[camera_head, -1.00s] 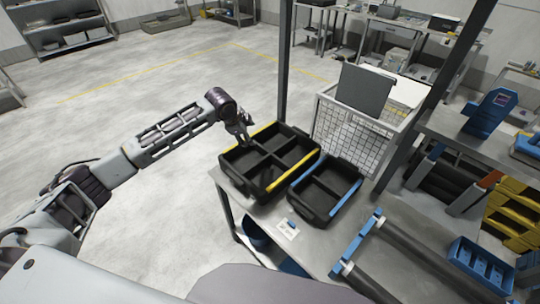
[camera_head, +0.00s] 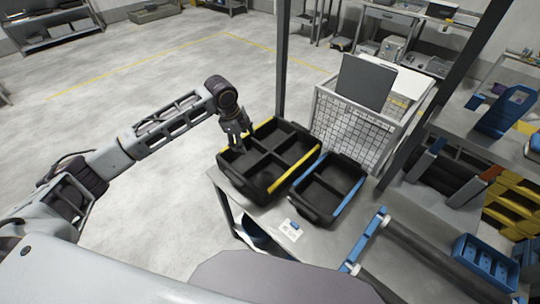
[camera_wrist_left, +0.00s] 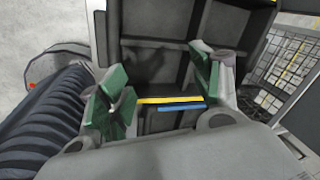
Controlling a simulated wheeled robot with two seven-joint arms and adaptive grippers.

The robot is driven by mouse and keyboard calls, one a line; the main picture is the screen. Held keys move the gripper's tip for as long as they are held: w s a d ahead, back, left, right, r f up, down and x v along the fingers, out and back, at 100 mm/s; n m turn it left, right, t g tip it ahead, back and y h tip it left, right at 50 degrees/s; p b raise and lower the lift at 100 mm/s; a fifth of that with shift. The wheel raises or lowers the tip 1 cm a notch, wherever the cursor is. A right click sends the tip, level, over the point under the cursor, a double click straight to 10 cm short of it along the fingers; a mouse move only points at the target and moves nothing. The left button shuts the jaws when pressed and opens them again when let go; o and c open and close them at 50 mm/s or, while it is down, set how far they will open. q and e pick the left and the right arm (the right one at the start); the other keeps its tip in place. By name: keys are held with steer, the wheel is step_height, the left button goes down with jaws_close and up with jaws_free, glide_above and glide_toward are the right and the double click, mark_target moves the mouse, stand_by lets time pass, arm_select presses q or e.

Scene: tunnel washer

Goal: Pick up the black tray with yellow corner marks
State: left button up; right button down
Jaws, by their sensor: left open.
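The black tray with yellow marks (camera_head: 258,172) sits on the grey table at its far left end, and its yellow edge faces the blue-edged tray. It is divided into several compartments. My left gripper (camera_head: 237,143) is above the tray's left rear part, open and empty. In the left wrist view, its green-padded fingers (camera_wrist_left: 162,92) are spread apart over the tray (camera_wrist_left: 155,60). I cannot tell from these views whether the fingers touch the tray. My right gripper is not in view.
A black tray with a blue edge (camera_head: 328,188) sits close beside it on the right. A white wire basket (camera_head: 352,129) stands behind the trays, next to a dark post (camera_head: 283,60). A small label card (camera_head: 291,229) lies on the table (camera_head: 300,252) in front.

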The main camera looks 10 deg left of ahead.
arm_select(q)
steer(key=s+a+m+g, duration=0.1)
steer(key=s+m+y, duration=0.1)
steer(key=s+m, duration=0.1)
steer(key=s+a+m+g, duration=0.1)
steer(key=s+m, duration=0.1)
steer(key=shift+a+f+g, duration=0.3)
steer(key=shift+a+f, duration=0.05)
steer(key=shift+f, duration=0.1)
stand_by(0.5)
glide_above(236, 176)
steer(key=shift+w+f+p, duration=0.2)
steer(key=shift+f, duration=1.9)
steer(key=shift+w+f+p, duration=0.15)
steer(key=shift+w+f, duration=0.05)
steer(key=shift+f, duration=1.9)
steer(key=shift+f, duration=0.1)
steer(key=shift+s+f+p, duration=0.2)
steer(key=shift+f+p, duration=0.1)
steer(key=shift+f, duration=0.65)
steer(key=shift+s+f+p, duration=0.15)
steer(key=shift+f+p, duration=0.1)
steer(key=shift+f, duration=0.65)
steer(key=shift+a+f, duration=0.1)
steer(key=shift+f, duration=0.55)
